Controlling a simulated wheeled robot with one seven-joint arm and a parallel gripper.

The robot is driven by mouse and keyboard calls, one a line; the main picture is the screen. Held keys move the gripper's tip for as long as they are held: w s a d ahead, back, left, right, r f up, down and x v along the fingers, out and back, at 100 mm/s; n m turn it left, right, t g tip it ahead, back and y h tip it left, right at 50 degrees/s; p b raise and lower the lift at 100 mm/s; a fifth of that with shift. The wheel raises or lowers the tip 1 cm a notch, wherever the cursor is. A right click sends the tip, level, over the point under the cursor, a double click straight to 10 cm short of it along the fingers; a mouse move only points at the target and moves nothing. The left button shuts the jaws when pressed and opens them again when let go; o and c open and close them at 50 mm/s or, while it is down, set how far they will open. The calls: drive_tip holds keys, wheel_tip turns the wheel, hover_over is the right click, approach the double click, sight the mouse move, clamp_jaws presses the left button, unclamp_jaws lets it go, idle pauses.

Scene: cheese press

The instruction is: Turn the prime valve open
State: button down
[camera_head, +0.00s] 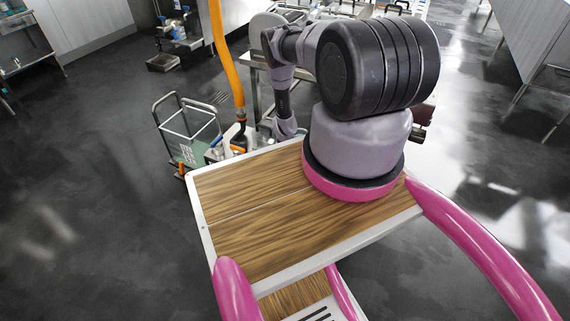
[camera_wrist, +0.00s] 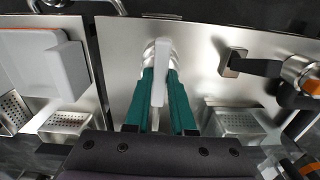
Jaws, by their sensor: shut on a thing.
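In the wrist view a pale grey lever handle (camera_wrist: 158,78) sticks out from a round silver fitting on a steel panel (camera_wrist: 205,62). I take it for the prime valve. My gripper (camera_wrist: 159,95) has teal fingers, one on each side of this lever, and is shut on it. The lever points down the picture, toward the palm. In the head view my own arm hides the gripper and the lever.
A black lever on a square plate (camera_wrist: 232,64) and a silver fitting with an orange ring (camera_wrist: 300,72) are at right. A pale grey box (camera_wrist: 50,65) is at left.

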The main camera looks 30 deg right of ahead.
idle(0.4)
drive_tip(key=c, duration=0.8)
unclamp_jaws()
drive_tip(key=shift+o, duration=0.2)
wheel_tip(320, 180, up, 11)
drive_tip(key=shift+f, duration=0.1)
